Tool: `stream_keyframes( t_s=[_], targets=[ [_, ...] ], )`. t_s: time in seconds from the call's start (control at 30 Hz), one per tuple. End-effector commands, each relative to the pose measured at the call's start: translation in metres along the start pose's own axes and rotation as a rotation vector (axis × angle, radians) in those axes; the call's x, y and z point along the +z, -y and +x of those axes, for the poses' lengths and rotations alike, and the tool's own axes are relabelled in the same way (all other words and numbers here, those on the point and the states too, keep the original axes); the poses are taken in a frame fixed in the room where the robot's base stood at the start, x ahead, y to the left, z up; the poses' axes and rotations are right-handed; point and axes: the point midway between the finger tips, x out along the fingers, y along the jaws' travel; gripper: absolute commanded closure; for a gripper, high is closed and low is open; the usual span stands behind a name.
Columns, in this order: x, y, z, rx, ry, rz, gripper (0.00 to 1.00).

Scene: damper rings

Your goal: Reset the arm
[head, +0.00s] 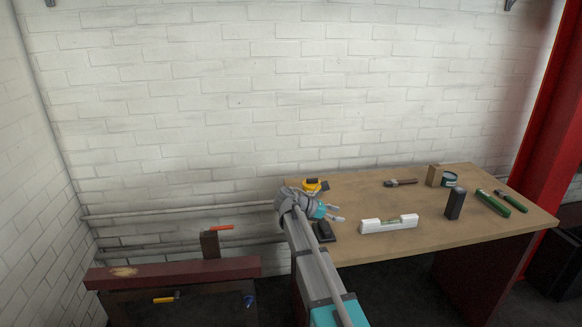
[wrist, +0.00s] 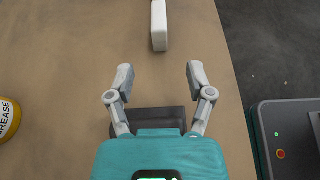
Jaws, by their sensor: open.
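My gripper (head: 338,213) is over the left end of the wooden table (head: 420,240) in the head view. In the wrist view my gripper (wrist: 160,74) has its two grey fingers wide apart, with bare table between the tips and nothing held. A flat black object (head: 324,231) lies just below the gripper; in the wrist view this dark object (wrist: 160,117) is partly hidden behind the gripper body. A white spirit level (head: 389,224) lies to the right of the fingers; its white end (wrist: 159,28) shows ahead of the fingertips in the wrist view.
A yellow grease tin (wrist: 8,118) stands to the left of the gripper. A black block (head: 455,204), a teal-labelled tin (head: 449,180), a brush (head: 400,183) and green-handled tools (head: 492,202) are farther right. A dark red beam (head: 175,273) stands left of the table. Space above the table is clear.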

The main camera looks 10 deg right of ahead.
Motion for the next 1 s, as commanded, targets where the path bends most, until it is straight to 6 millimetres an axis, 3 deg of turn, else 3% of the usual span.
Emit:
stream_keyframes(
  t_s=[0.27, 0.57, 1.0],
  targets=[
    [-0.004, 0.031, 0.001, -0.014, -0.115, 0.146, 0.32],
    [-0.021, 0.101, -0.007, -0.129, -0.401, 0.526, 0.32],
    [-0.039, 0.204, -0.056, -0.544, -0.773, 1.095, 0.32]
  ],
)
